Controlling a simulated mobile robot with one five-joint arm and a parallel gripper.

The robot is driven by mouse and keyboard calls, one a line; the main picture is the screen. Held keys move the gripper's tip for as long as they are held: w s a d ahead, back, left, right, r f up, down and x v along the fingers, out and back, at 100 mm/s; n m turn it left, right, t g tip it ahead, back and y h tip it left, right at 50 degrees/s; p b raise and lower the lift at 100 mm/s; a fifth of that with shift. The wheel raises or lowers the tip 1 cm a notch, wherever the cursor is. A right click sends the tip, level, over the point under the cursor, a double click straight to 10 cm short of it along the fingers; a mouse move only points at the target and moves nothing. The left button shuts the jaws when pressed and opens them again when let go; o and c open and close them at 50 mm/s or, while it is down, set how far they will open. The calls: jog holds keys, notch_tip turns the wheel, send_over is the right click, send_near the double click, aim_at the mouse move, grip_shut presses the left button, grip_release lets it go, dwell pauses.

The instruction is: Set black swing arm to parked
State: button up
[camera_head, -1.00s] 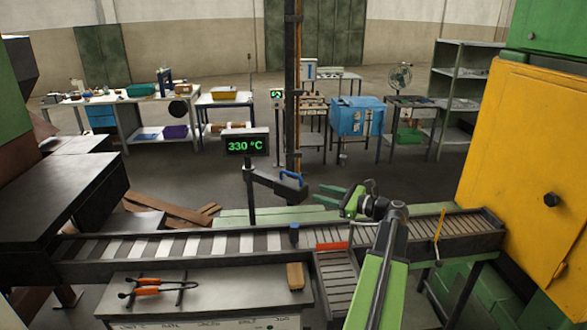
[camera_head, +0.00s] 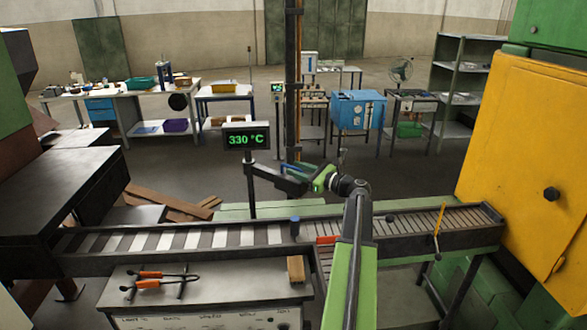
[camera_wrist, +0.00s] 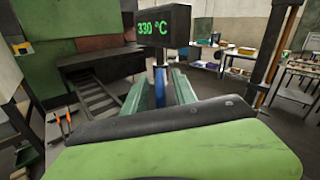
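The black swing arm (camera_head: 276,180) sticks out to the right from the post under the 330 °C display (camera_head: 247,138), above the conveyor's far side. My gripper (camera_head: 304,172) is at its free end in the head view and partly covers it. In the wrist view, the two green fingers of my gripper (camera_wrist: 160,92) stand apart. The blue handle (camera_wrist: 160,85) of the swing arm is upright between them, with a gap visible on each side. Contact with the handle cannot be made out.
The slatted conveyor (camera_head: 85,268) runs across below the swing arm. A tall dark column (camera_head: 292,90) stands just behind. The front table (camera_head: 230,285) holds orange-handled tongs (camera_head: 158,275) and a brown block (camera_head: 296,268). A yellow cabinet (camera_head: 520,150) is at right.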

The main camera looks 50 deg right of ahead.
jog(key=shift+w+a, duration=0.15)
jog(key=shift+w, duration=0.9)
grip_shut()
dwell(0.5)
